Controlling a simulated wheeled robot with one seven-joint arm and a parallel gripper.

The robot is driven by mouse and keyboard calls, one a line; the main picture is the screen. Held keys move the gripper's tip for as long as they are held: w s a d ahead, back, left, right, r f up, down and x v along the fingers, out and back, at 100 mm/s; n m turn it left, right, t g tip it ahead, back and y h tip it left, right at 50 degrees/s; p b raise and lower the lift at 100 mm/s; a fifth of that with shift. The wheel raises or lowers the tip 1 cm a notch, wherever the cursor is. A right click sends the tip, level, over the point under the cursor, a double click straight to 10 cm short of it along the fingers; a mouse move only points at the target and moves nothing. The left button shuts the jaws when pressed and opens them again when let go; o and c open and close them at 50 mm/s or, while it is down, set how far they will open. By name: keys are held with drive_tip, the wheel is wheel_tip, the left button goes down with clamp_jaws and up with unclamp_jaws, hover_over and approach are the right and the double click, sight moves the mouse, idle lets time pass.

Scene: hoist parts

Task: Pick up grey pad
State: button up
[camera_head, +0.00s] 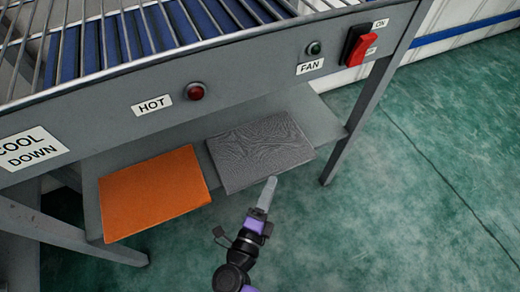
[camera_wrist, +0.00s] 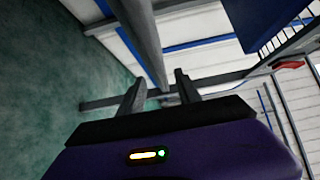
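The grey pad (camera_head: 260,152) lies flat on the lower shelf under the machine, right of the orange pad (camera_head: 153,193). It is a thin, dark grey, textured square. My gripper (camera_head: 268,190) is in front of the pad's front edge, toward its right half, and overlaps little of it in the head view. I cannot tell the exact gap. In the wrist view my gripper (camera_wrist: 160,92) has its two fingers apart with nothing held between them. I cannot make out the grey pad for certain in the wrist view.
The lower shelf (camera_head: 318,122) sits below the machine's front panel (camera_head: 245,75), which overhangs it and carries a red switch (camera_head: 360,48). A metal leg (camera_head: 358,125) stands right of the grey pad. The green floor (camera_head: 420,190) at right is clear.

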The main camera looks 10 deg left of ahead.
sight(275, 175)
drive_tip(key=b+x, duration=0.2)
drive_tip(key=x, duration=0.3)
drive_tip(key=shift+w, duration=0.2)
clamp_jaws()
